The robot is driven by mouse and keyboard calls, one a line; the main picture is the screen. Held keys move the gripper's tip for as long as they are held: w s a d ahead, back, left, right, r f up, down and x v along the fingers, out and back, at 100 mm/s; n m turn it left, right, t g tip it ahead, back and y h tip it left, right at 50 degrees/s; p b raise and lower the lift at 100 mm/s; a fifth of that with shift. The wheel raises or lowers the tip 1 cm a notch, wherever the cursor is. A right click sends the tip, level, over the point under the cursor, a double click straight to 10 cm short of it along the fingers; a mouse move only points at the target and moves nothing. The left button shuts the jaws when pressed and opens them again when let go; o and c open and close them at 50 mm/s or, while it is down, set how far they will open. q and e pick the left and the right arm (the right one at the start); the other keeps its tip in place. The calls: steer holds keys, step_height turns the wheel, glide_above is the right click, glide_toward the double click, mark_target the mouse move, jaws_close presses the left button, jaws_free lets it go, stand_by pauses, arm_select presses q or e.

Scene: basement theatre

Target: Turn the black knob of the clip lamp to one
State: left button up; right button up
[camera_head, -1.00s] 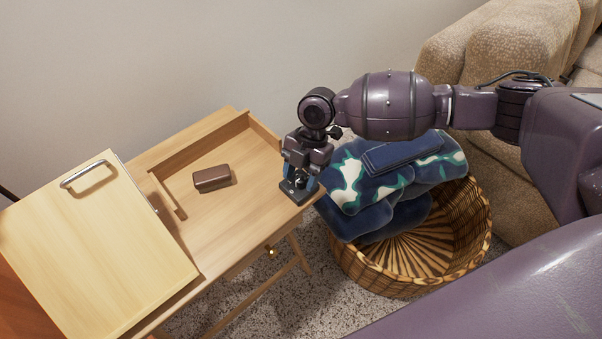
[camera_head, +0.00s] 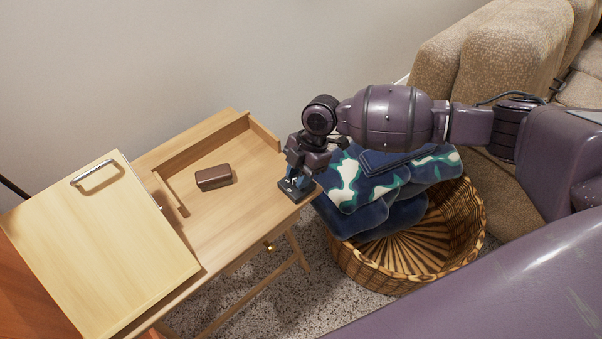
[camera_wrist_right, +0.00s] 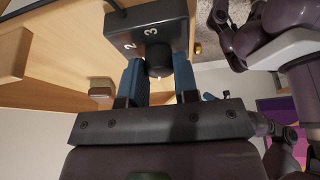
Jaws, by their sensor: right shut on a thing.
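The clip lamp's black box (camera_wrist_right: 150,27) shows in the right wrist view, with the white numbers 2 and 3 on its face. Its round black knob (camera_wrist_right: 159,60) sits between the blue fingers of my right gripper (camera_wrist_right: 158,80), which is shut on it. In the head view my right gripper (camera_head: 297,184) points down at the right corner of the wooden desk (camera_head: 245,190). The dark lamp base (camera_head: 295,193) shows there under the fingers, which partly hide it. The number one and the knob's pointer cannot be made out. My left gripper is not in view.
A brown box-shaped object (camera_head: 214,177) lies on the desk. A light wooden cabinet (camera_head: 105,245) with a metal handle stands at the left. A wicker basket (camera_head: 455,235) with dark blue folded cloths (camera_head: 385,218) stands right of the desk, before a tan sofa (camera_head: 510,55).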

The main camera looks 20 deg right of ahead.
steer(key=m+p, duration=0.1)
steer(key=m, duration=0.1)
steer(key=m+t+p, duration=0.1)
steer(key=shift+r+m+t, duration=0.3)
steer(key=shift+r+m, duration=0.1)
steer(key=shift+m+t+p, duration=0.4)
steer(key=shift+m+p, duration=0.7)
steer(key=shift+p, duration=0.05)
steer(key=shift+f+m+p, duration=0.15)
steer(key=shift+m+p, duration=0.3)
steer(key=shift+m, duration=0.15)
arm_select(q)
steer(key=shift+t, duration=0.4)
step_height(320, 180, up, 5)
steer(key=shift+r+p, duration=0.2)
steer(key=shift+p, duration=0.15)
arm_select(e)
steer(key=shift+s+f+m+t, duration=0.1)
steer(key=shift+m+t, duration=0.3)
steer(key=shift+m, duration=0.2)
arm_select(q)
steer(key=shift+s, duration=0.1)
arm_select(e)
steer(key=shift+f, duration=0.1)
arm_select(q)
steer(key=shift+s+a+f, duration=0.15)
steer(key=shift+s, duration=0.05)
